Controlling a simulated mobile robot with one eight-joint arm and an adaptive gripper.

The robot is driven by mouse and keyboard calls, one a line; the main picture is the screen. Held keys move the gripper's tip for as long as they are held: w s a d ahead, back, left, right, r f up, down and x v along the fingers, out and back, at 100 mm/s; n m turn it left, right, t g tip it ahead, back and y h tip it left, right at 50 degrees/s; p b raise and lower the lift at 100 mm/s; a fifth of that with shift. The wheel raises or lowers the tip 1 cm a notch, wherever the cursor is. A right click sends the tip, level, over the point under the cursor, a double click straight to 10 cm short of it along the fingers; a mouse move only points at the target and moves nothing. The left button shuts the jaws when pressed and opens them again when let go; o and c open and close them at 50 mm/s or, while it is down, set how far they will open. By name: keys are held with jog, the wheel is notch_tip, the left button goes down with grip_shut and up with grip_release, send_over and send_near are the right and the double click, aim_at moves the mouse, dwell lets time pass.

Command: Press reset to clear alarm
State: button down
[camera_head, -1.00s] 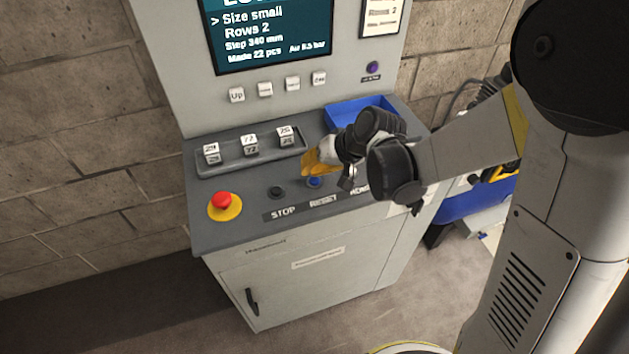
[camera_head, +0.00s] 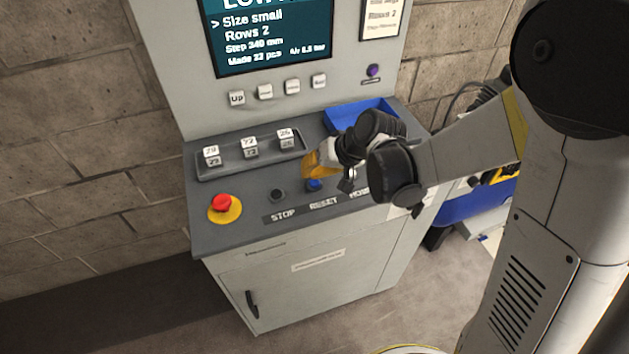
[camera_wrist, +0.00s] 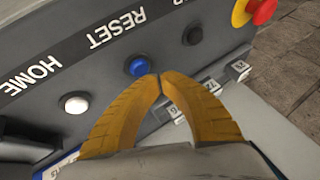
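The blue RESET button (camera_head: 314,184) sits on the sloping grey console (camera_head: 235,237), above its RESET label. It also shows in the wrist view (camera_wrist: 139,67), uncovered. My gripper (camera_head: 310,172) has yellow fingers and is just behind the button in the head view. In the wrist view its fingertips (camera_wrist: 160,78) meet with nothing between them, right beside the button's edge. I cannot tell whether they touch it. The screen (camera_head: 272,35) above shows a partly cut-off heading, then "Size small" and "Rows 2".
A dark STOP button (camera_head: 278,195) and a red emergency button (camera_head: 222,202) on a yellow base are to the left. A white HOME button (camera_wrist: 76,104) shows in the wrist view. A tray of number blocks (camera_head: 205,174) and a blue bin (camera_head: 343,111) stand behind.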

aim_at(310, 181)
jog(key=shift+f, duration=0.15)
jog(key=shift+f+b, duration=0.3)
jog(key=shift+b, duration=0.2)
jog(key=shift+f+b, duration=0.45)
dwell(0.5)
dwell(0.3)
jog(key=shift+r+p, duration=0.65)
jog(key=shift+r, duration=0.25)
jog(key=shift+r+p, duration=1.85)
jog(key=shift+r, duration=0.65)
